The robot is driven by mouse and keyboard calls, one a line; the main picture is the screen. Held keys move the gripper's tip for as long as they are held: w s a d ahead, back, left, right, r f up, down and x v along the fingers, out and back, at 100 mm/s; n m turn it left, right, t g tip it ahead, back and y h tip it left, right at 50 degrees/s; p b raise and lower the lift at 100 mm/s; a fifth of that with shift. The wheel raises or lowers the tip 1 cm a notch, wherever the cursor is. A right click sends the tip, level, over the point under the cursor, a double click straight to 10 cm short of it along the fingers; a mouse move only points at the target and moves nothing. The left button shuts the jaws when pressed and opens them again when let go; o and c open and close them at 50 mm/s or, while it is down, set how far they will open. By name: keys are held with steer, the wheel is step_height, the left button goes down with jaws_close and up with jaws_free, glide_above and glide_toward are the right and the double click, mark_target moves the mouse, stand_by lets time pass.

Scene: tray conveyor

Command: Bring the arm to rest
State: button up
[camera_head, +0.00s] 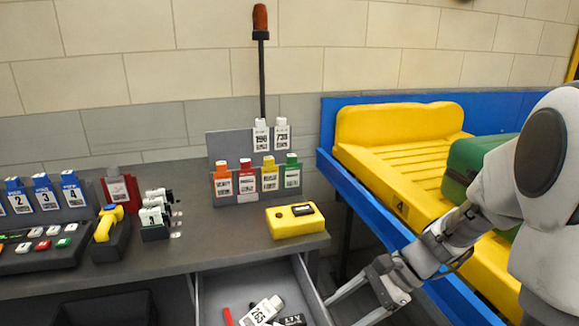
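My gripper (341,313) is at the lower middle-right, beside the right side of the open drawer (295,275). Its two fingers point down and left and stand apart, with nothing seen between them. The lower fingertip is cut off by the picture's bottom edge. My arm comes in from the right and passes in front of the conveyor (370,214). I cannot tell whether the gripper touches the drawer.
The drawer holds a white tagged item (262,311) and smaller things. On the grey counter (190,258) stand a yellow box (294,220), a yellow scanner (104,224) and racks of numbered tags. A yellow tray (395,160) and a green case (474,165) sit on the conveyor.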

steer(key=s+d+r+n+t+h, duration=0.4)
steer(key=s+r+n+t+h, duration=0.2)
steer(key=s+r+n+h, duration=0.6)
step_height(320, 180, up, 18)
steer(key=n+y+p, duration=0.2)
steer(key=y+p, duration=0.1)
steer(key=p, duration=1.4)
steer(key=shift+w+a, duration=0.15)
steer(key=shift+w, duration=0.25)
